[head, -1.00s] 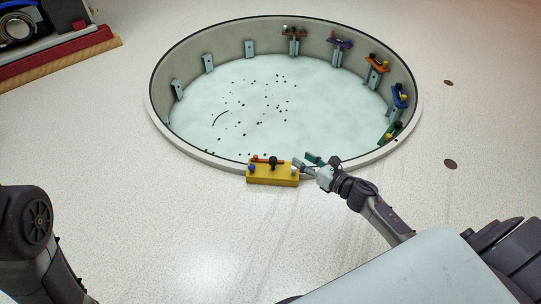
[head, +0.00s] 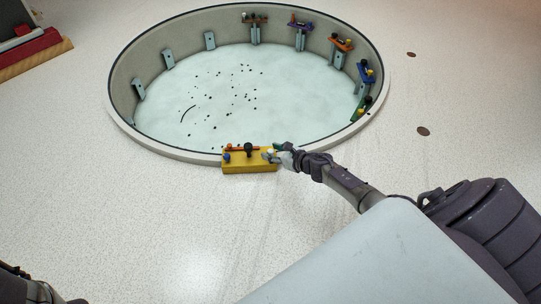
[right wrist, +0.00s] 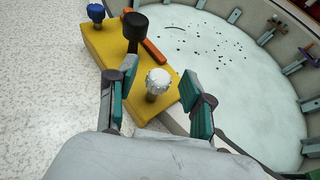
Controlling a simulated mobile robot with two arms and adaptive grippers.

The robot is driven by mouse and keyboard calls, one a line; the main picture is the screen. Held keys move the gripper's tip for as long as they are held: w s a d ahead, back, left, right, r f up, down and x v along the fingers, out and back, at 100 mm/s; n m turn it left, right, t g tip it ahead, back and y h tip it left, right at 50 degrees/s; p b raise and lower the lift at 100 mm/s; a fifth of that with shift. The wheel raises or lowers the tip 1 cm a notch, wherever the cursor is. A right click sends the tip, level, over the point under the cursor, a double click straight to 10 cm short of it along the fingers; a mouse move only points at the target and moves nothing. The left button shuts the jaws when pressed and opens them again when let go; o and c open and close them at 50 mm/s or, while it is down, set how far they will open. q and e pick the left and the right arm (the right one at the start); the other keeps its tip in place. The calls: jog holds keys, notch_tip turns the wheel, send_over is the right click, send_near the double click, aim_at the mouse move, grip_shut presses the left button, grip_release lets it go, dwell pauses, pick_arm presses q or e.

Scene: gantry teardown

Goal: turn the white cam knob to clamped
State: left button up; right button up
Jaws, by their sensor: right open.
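The white cam knob (right wrist: 158,82) stands upright on the right end of the yellow block (right wrist: 98,48) in the right wrist view. My right gripper (right wrist: 158,105) is open, with one teal-padded finger on each side of the knob and a visible gap to each. In the head view the right gripper (head: 276,154) is at the right end of the yellow block (head: 248,167) and largely hides the knob. The block also carries a black knob (right wrist: 135,30), an orange bar (right wrist: 155,51) and a blue knob (right wrist: 96,12). My left gripper is not in view.
The block sits at the near rim of a round, pale-floored pit (head: 220,110) with dark specks. Several coloured blocks on brackets line its far and right wall, such as a purple one (head: 300,24). The pale floor (head: 130,210) in front is clear.

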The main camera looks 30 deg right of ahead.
jog(key=shift+w+a+f, duration=0.15)
jog(key=shift+w+f, duration=0.05)
jog(key=shift+w, duration=0.35)
grip_shut()
